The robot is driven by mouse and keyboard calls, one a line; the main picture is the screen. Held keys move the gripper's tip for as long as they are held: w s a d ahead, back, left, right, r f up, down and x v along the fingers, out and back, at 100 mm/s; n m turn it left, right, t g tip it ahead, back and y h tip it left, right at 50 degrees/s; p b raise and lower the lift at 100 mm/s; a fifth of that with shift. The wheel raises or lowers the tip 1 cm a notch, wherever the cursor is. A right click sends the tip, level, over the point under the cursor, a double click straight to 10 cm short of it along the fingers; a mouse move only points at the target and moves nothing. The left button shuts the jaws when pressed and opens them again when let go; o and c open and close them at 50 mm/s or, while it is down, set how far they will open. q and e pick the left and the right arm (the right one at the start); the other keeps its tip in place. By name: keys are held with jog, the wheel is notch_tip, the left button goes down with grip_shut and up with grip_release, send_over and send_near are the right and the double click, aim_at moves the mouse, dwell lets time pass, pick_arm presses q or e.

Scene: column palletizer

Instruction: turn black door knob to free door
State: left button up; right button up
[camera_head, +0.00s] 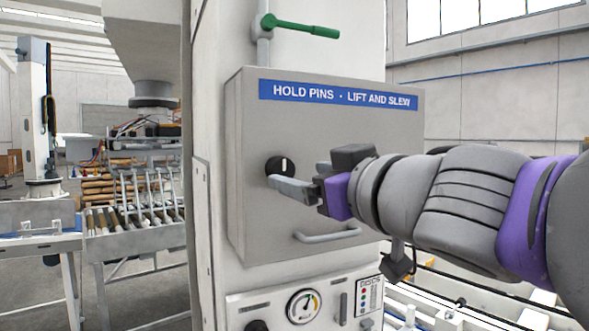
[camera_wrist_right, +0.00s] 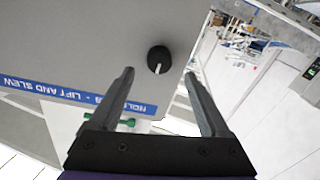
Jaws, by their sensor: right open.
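The black door knob (camera_head: 280,166) with a white mark sits on the front of the grey box door (camera_head: 255,215), left of its middle. In the right wrist view the knob (camera_wrist_right: 158,59) lies ahead of the fingertips, roughly between their lines, and nothing touches it there. My right gripper (camera_head: 298,178) comes in from the right with its fingers pointing at the knob; one fingertip overlaps the knob's lower right in the head view. The right gripper (camera_wrist_right: 160,75) is open and empty. The door lies flat against the box. My left gripper is not in view.
A bar handle (camera_head: 327,234) is on the door below the knob. A green lever (camera_head: 300,27) is above the box. A panel with a gauge (camera_head: 303,306) is below. A roller conveyor (camera_head: 135,215) stands at the left.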

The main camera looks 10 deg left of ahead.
aim_at(285, 171)
jog(key=p+x, duration=0.1)
jog(key=x, duration=0.5)
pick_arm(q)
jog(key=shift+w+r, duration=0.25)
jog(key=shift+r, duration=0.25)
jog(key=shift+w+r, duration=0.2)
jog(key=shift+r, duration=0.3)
pick_arm(e)
grip_shut()
